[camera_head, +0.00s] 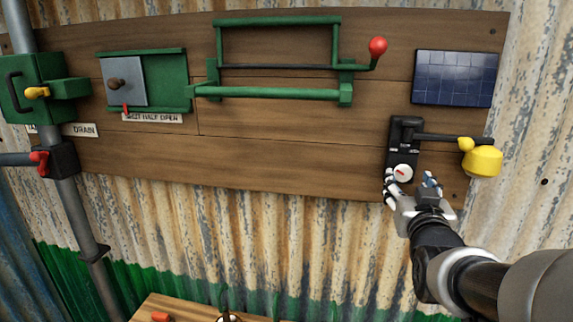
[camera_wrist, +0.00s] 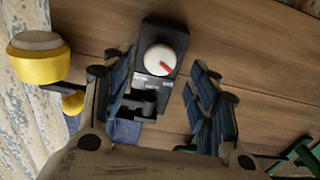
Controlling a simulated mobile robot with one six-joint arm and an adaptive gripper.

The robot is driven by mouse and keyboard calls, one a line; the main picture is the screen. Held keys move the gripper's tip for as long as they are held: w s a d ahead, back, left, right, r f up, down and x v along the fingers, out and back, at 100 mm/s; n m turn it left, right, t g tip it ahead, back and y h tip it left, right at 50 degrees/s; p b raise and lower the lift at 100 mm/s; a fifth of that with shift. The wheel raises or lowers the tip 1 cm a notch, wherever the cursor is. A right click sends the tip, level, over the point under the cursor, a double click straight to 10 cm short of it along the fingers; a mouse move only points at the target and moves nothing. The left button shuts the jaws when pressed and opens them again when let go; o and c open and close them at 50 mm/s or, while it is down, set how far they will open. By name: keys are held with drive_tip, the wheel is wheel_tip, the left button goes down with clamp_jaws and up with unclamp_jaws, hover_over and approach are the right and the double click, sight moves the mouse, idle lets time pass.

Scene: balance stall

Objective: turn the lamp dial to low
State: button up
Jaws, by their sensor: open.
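The lamp dial (camera_head: 402,173) is a small round white knob with a red pointer mark, low on a black lamp bracket (camera_head: 405,133) on the board. In the wrist view the dial (camera_wrist: 157,59) shows whole, its red mark toward the lower right. The yellow lamp (camera_head: 482,162) hangs on an arm to the right of the bracket; it is at the left in the wrist view (camera_wrist: 40,58). My gripper (camera_head: 411,182) is open and empty just before the dial. In the wrist view its fingers (camera_wrist: 160,85) stand apart, one on each side of the dial's line. Contact cannot be told.
A solar panel (camera_head: 455,78) sits above the lamp. A green frame with a red-knobbed crank (camera_head: 377,47), a sliding hatch (camera_head: 125,82) and a green valve box (camera_head: 35,88) are to the left. A wooden table edge (camera_head: 185,308) shows below. The board left of the dial is bare.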

sight(404, 175)
drive_tip(key=shift+p+x, duration=0.3)
drive_tip(key=shift+x, duration=1.5)
drive_tip(key=shift+c, duration=0.4)
drive_tip(key=c, duration=1)
